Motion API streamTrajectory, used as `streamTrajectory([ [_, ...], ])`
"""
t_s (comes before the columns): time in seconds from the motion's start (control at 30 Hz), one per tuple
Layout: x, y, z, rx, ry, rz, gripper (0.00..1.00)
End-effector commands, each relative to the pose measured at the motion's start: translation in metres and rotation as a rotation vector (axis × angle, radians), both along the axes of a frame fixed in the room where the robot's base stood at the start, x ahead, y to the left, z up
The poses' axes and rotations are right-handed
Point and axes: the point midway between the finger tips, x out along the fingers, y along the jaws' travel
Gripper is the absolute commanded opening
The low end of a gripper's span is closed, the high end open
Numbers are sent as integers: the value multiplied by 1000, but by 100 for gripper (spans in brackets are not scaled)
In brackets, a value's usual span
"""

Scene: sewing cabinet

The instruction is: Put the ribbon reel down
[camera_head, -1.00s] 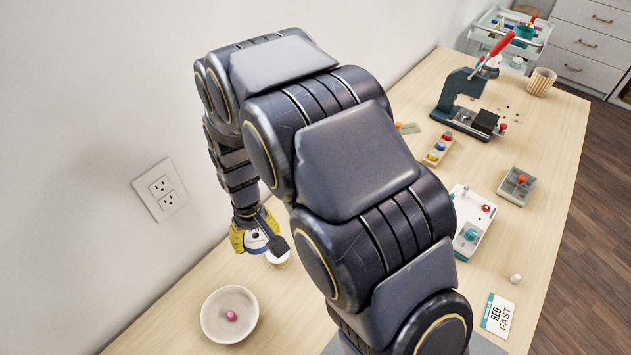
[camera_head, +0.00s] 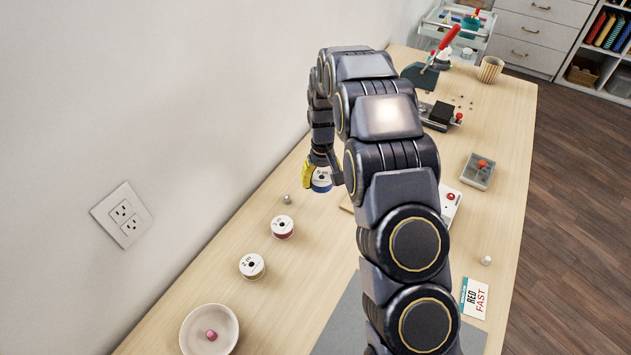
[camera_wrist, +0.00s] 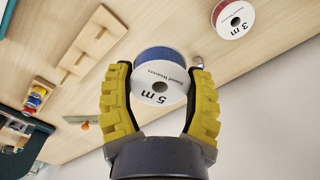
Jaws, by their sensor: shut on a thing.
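A ribbon reel (camera_wrist: 160,82) with blue ribbon and a white face marked "5 m" sits between the yellow fingers of my gripper (camera_wrist: 160,95) in the wrist view. My gripper (camera_head: 320,178) is shut on this blue reel (camera_head: 322,184), over the wall side of the table in the head view. I cannot tell whether the reel touches the table. A second reel with red ribbon (camera_head: 283,227) stands on the table, and it also shows in the wrist view (camera_wrist: 233,18), marked "3 m". A third, pale reel (camera_head: 252,266) stands nearer.
A small metallic piece (camera_head: 287,199) lies near the red reel. A bowl (camera_head: 190,338) holds a pink item. A wooden rack (camera_wrist: 88,42) lies near my gripper in the wrist view. A grey box (camera_head: 478,172) and a card (camera_head: 474,298) lie at the right.

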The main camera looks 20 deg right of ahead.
Motion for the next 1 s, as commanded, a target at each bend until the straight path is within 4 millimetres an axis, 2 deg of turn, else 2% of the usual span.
streamTrajectory([
  [0.23, 38, -4, -18, 0, -4, 1, 28],
  [0.5, 69, -7, -55, 0, -4, 0, 28],
  [0.67, 79, -8, -66, 0, -4, 0, 28],
  [1.0, 87, -9, -81, 0, -2, 0, 28],
])
